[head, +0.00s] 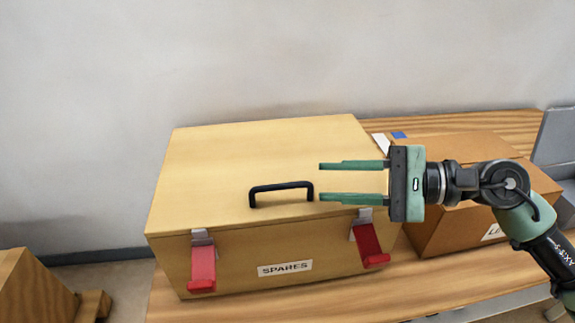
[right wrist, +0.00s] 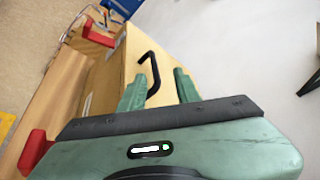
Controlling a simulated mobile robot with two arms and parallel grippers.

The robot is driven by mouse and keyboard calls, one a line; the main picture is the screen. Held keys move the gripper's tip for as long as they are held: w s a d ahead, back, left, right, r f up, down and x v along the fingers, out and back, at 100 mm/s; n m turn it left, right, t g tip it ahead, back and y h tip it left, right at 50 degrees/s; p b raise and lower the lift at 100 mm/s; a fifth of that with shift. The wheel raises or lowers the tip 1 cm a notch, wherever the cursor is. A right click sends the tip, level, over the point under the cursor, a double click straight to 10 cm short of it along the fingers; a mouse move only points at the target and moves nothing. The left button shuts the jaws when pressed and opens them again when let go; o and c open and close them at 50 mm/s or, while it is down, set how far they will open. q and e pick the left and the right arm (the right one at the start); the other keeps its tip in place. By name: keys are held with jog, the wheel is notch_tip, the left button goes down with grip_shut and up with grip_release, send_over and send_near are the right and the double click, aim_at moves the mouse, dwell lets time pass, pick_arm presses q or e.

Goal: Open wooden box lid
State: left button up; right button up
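The wooden box (head: 215,165) labelled SPARES stands on the wooden table with its lid closed. A black handle (head: 282,188) sits on top near the front edge of the lid. Two red latches, left (head: 202,268) and right (head: 369,245), hang on the box's front and tilt outward at the bottom. My right gripper (head: 320,181) is open and empty, its two green fingers pointing left at the handle's right end, apart from it in the head view. The right wrist view shows the handle (right wrist: 153,72) just beyond the fingers (right wrist: 160,85). My left gripper is not in view.
A brown cardboard box (head: 440,232) stands right of the wooden box, below my right arm. A wooden piece (head: 30,287) is at lower left. A plain wall is behind the table.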

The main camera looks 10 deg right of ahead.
aim_at(292, 187)
jog(key=shift+d+f+n+h, duration=0.1)
jog(key=shift+f+n+h, duration=0.1)
jog(key=shift+n+h, duration=0.15)
jog(key=p+x, duration=0.2)
jog(key=x, duration=0.1)
jog(key=shift+s+r, duration=0.15)
jog(key=shift+s, duration=0.05)
jog(key=p+x, duration=0.1)
jog(key=x, duration=0.3)
jog(key=shift+p, duration=0.3)
jog(key=shift+a+f, duration=0.2)
jog(key=shift+f, duration=0.05)
jog(key=shift+w+a+f, duration=0.1)
jog(key=c, duration=0.7)
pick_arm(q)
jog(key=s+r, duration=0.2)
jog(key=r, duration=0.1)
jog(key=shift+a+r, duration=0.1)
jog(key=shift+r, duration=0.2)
pick_arm(e)
grip_shut()
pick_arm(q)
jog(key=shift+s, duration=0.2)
